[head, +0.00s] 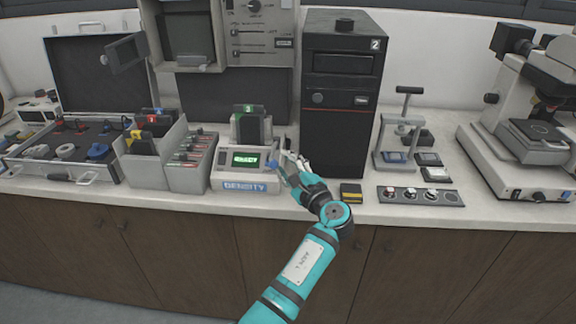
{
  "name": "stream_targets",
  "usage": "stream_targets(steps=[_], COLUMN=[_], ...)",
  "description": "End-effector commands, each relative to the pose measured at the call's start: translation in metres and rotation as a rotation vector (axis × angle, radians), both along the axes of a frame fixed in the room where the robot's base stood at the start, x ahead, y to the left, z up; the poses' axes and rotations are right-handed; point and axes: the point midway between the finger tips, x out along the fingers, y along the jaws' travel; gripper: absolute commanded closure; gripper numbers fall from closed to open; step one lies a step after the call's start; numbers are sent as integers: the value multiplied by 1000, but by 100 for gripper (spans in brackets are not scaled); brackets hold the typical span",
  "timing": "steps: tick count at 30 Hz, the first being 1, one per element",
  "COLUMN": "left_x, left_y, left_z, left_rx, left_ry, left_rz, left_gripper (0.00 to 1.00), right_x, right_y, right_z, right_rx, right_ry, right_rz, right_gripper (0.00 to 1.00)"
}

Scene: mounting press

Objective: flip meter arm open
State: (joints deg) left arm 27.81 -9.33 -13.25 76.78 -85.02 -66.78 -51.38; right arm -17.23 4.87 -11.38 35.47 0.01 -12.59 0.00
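The density meter (227,179) is a pale box on the bench with a lit green display and a blue "DENSITY" label on its front. A dark block with a green tag (249,122) stands upright at its back; I cannot tell whether it is part of the meter. The fingers are small and overlap grey and blue parts there, so the meter arm cannot be made out clearly and the finger opening is unclear.
A grey bin with colored-tag blocks (150,165) stands left of the meter, beside an open case (67,172). A black tower (340,85) stands behind my gripper. A small press stand (398,140), a knob panel (420,196) and a microscope (520,140) are right.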

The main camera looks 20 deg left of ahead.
Motion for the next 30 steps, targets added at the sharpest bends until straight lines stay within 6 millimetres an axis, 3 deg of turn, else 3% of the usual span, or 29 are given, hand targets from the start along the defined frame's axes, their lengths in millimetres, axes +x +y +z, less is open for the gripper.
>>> stream_targets(steps=[5, 12, 18, 30], left_x=[0, 1, 2, 2], left_y=[0, -3, -5, -5], left_z=[15, 63, 91, 101], left_rx=[0, -2, -1, 0], left_ry=[-4, -7, -4, -1], left_rz=[1, -3, -5, -6], left_gripper=[67, 67, 67, 67], right_x=[1, 1, 1, 1], right_y=[3, 4, 4, 5], right_z=[0, 0, 0, 0], right_rx=[3, 4, 6, 6], right_ry=[-1, -1, -2, -2], right_rz=[-1, 0, 0, 0], right_gripper=[60, 60, 60, 60])
